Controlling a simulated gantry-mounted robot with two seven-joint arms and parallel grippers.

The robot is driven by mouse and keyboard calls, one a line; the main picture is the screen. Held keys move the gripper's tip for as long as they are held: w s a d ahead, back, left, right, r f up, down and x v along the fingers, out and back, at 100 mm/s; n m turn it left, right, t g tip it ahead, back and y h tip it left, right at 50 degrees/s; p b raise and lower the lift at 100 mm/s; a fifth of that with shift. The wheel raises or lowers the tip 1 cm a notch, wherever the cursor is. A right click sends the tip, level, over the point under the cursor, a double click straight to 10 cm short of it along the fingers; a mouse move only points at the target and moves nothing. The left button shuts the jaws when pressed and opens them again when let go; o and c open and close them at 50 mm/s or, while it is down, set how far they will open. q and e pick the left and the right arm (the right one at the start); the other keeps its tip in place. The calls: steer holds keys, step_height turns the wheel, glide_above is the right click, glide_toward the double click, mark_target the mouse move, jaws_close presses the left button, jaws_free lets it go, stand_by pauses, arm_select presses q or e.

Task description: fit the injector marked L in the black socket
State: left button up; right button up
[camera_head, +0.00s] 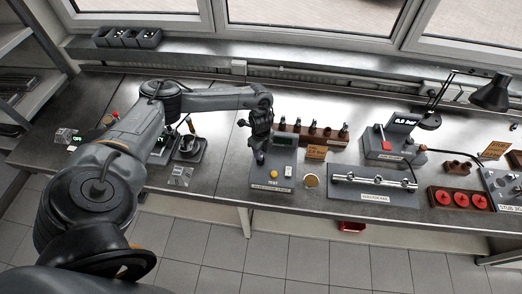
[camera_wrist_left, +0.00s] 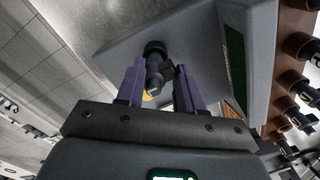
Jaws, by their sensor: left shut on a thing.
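My left gripper (camera_head: 259,158) is over the left side of the grey test unit (camera_head: 274,185). In the left wrist view its purple fingers (camera_wrist_left: 160,85) are shut on a dark injector (camera_wrist_left: 154,86). A black round part (camera_wrist_left: 155,48), which looks like the socket, shows just beyond the injector against the grey unit. I cannot tell whether the injector is inside it or only in front of it. No L mark is legible on the injector. My right gripper is not in view.
A brown rack (camera_head: 325,139) with several injectors stands behind and right of the test unit; it also shows in the left wrist view (camera_wrist_left: 284,75). A metal rail (camera_head: 372,183) lies right of the unit.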

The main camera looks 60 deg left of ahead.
arm_select(q)
steer(key=shift+f, duration=0.45)
stand_by(0.3)
steer(key=o, duration=1.1)
steer(key=shift+r, duration=0.1)
step_height(320, 180, up, 4)
steer(key=p, duration=0.4)
steer(key=shift+r, duration=0.15)
steer(key=shift+r+p, duration=1.55)
